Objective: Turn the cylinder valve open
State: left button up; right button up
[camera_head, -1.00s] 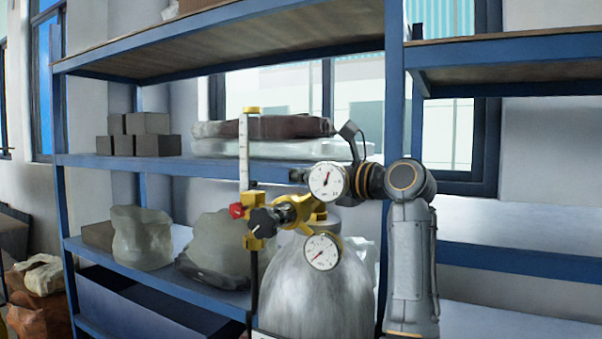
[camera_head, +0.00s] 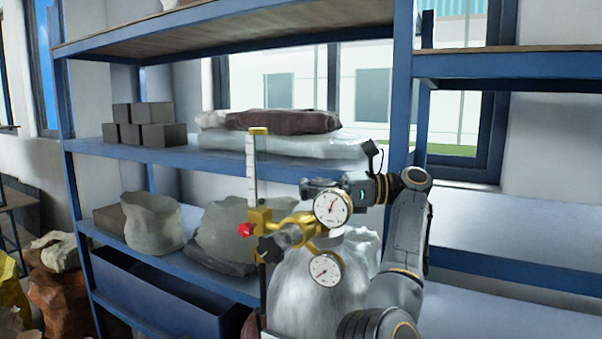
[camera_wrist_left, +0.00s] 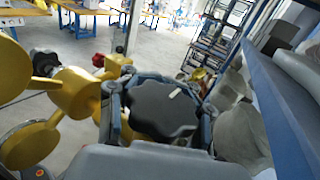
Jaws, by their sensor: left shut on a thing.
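The grey gas cylinder (camera_head: 300,295) stands upright in front of the shelf in the head view. A yellow regulator (camera_head: 262,215) sits at its top, with an upper gauge (camera_head: 333,208), a lower gauge (camera_head: 326,269), a red knob (camera_head: 246,230) and a black knob (camera_head: 267,250). My left gripper (camera_head: 314,188) is at the cylinder top, partly behind the upper gauge. In the left wrist view, my left gripper (camera_wrist_left: 158,122) is shut on the black lobed valve handwheel (camera_wrist_left: 165,103), with a finger on each side. The handwheel carries a small pale mark. My right gripper is out of view.
A blue shelf (camera_head: 220,160) behind holds grey blocks (camera_head: 150,125), stacked bags (camera_head: 285,122) and pale sacks (camera_head: 152,222). A clear flow tube (camera_head: 251,165) stands up left of my gripper. In the left wrist view, yellow regulator parts (camera_wrist_left: 75,93) crowd the left side.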

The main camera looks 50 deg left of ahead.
pick_arm(q)
jog(key=shift+s+d+n+g+h+p, duration=0.1)
jog(key=shift+d+n+g+h+p, duration=0.05)
jog(key=shift+n+g+h+p, duration=0.55)
jog(key=o, duration=1.3)
jog(key=shift+w+d, duration=0.15)
jog(key=shift+w, duration=0.05)
jog(key=shift+c, duration=0.2)
jog(key=shift+s, duration=0.15)
